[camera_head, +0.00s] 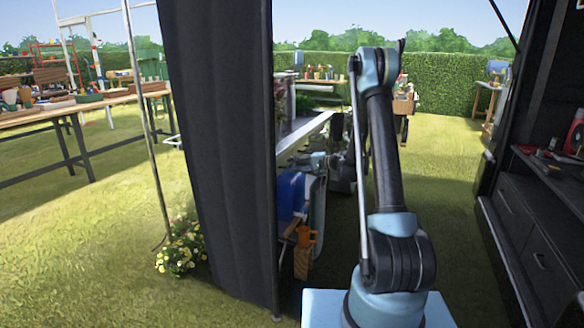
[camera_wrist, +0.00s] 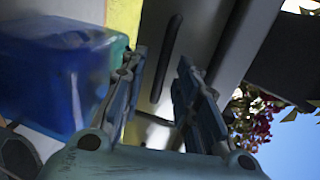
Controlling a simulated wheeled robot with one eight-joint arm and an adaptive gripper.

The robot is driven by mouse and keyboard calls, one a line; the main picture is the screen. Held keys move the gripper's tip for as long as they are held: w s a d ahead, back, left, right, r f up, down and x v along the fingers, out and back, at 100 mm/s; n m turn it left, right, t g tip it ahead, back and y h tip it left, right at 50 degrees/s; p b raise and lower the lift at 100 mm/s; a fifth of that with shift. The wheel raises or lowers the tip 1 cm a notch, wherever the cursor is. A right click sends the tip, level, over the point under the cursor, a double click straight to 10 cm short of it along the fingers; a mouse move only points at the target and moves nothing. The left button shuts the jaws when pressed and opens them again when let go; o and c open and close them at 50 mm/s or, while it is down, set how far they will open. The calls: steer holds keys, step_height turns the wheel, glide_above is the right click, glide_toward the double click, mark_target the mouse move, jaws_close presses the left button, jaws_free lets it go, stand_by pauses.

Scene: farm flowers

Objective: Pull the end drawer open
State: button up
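In the wrist view a grey panel (camera_wrist: 208,35) that looks like a drawer front carries a long dark bar handle (camera_wrist: 166,58). I cannot tell for sure that it is the end drawer. My gripper (camera_wrist: 160,78) is open, its two fingers apart, one on each side of the handle in the picture. Nothing is clearly held, and I cannot tell whether the fingers touch the handle. In the head view my gripper end is small, beside the pale counter (camera_head: 306,136); the panel and its handle are not clear there, and the black curtain hides part of that side.
A blue box (camera_wrist: 55,80) is close on the left in the wrist view, with pink flowers (camera_wrist: 258,122) on the right. In the head view a black curtain (camera_head: 222,120) stands left of my arm, and a dark cabinet with closed drawers (camera_head: 545,262) stands right. Grass between is clear.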

steer(key=shift+w+a+f, duration=0.1)
steer(key=shift+w+a, duration=0.1)
steer(key=shift+a, duration=0.45)
steer(key=shift+c, duration=0.6)
jaws_close()
